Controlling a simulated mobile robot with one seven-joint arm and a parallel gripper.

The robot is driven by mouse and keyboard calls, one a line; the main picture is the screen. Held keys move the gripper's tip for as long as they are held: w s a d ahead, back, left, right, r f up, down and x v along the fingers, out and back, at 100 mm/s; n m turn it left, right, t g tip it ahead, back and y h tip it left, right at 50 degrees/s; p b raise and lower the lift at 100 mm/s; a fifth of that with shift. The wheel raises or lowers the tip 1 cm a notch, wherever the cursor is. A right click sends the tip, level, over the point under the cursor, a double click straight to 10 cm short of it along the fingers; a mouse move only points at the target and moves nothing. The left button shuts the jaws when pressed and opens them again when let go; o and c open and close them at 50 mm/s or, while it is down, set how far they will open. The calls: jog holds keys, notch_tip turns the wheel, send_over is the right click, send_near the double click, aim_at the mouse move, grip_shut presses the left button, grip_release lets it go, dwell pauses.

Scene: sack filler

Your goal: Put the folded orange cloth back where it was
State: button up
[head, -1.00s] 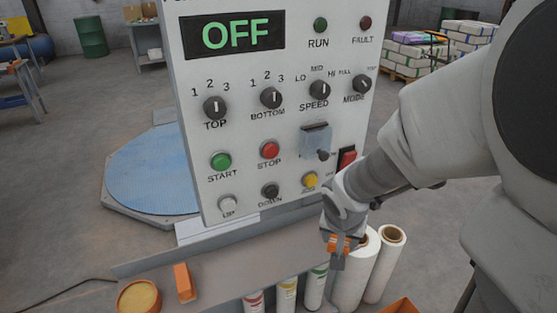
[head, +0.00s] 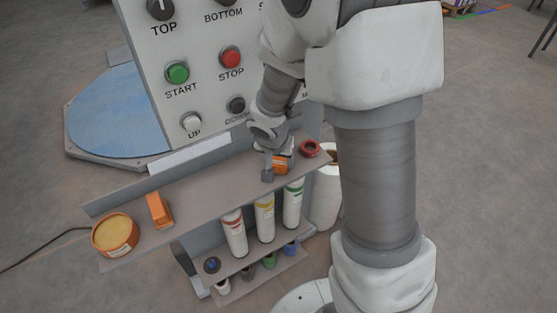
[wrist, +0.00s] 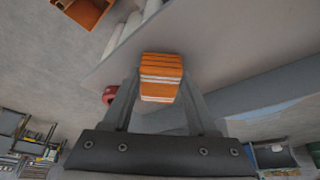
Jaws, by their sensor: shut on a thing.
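The folded orange cloth (wrist: 161,78), with pale stripes, is between the two fingers of my gripper (wrist: 163,95) in the wrist view. The gripper is shut on it. In the head view the cloth (head: 284,161) shows small and partly hidden beside the fingers of my gripper (head: 276,168). Both are at the right part of the grey ledge (head: 200,190) below the control panel. I cannot tell whether the cloth touches the ledge.
A red ring-shaped thing (head: 309,148) lies at the ledge's right end, close to my gripper. An orange block (head: 158,210) and a round orange tub (head: 115,235) stand at the left. White tubes (head: 264,220) stand below the front edge. The ledge's middle is clear.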

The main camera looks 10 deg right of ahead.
jog(key=shift+f, duration=0.1)
jog(key=o, duration=1.2)
jog(key=p+v, duration=0.3)
jog(key=v, duration=0.9)
jog(key=s+d+r+n+t+y, duration=0.1)
jog(key=s+r+n, duration=0.4)
jog(key=s+r, duration=0.9)
jog(key=shift+s+d+t+y, duration=0.3)
jog(key=shift+s+d+y, duration=0.2)
jog(key=shift+s+d, duration=0.6)
